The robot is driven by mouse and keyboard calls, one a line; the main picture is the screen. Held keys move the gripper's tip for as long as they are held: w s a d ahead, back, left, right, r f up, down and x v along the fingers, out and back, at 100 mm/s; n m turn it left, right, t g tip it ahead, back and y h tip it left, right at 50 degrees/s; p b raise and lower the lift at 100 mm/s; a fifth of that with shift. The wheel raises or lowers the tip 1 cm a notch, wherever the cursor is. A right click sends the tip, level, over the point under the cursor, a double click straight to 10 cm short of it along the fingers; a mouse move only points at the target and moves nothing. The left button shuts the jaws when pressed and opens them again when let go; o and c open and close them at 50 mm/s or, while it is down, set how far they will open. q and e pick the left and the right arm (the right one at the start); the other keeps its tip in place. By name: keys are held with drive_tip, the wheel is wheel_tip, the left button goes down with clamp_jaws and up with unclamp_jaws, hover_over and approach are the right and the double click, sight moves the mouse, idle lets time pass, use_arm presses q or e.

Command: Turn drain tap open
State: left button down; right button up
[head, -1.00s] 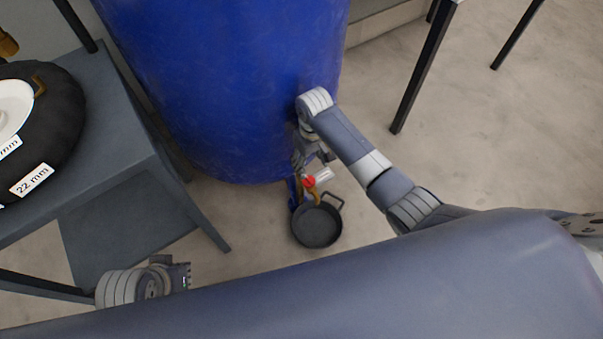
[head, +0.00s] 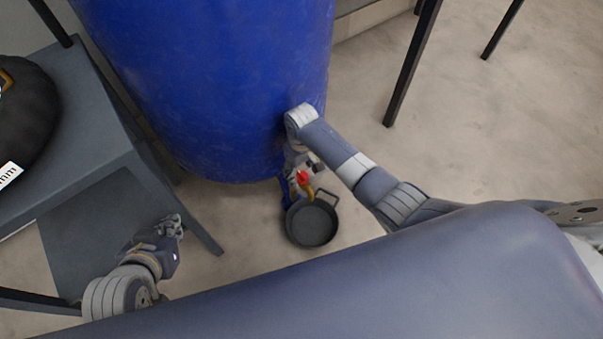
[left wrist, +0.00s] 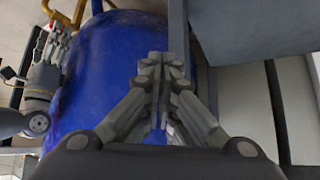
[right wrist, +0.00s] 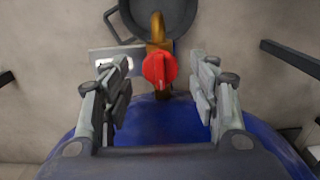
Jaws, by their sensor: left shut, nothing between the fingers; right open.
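The drain tap has a red handle (right wrist: 160,68) and a brass spout (right wrist: 157,28); its red handle also shows in the head view (head: 302,177), low on the front of the blue tank (head: 215,80). My right gripper (right wrist: 160,90) is open, with one finger on each side of the red handle and a gap to both. In the head view the right gripper (head: 305,165) is just above the tap, partly hidden by its own arm. My left gripper (head: 172,228) is shut and empty, well to the left of the tap; its closed fingers show in the left wrist view (left wrist: 162,75).
A dark pan (head: 312,222) stands on the floor below the spout. A grey table (head: 95,165) with a black ring-shaped thing (head: 30,110) on it stands at the left. Dark table legs (head: 412,65) stand at the upper right.

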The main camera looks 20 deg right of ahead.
use_arm(q)
drive_tip(key=shift+w+d+r+t, duration=0.25)
drive_tip(key=shift+w+r+t, duration=0.2)
drive_tip(key=shift+w, duration=0.15)
drive_tip(key=shift+w+d+r+t, duration=0.2)
drive_tip(key=shift+w+r+t, duration=0.2)
drive_tip(key=shift+w, duration=0.2)
use_arm(e)
drive_tip(key=shift+f, duration=0.55)
drive_tip(key=c, duration=1.1)
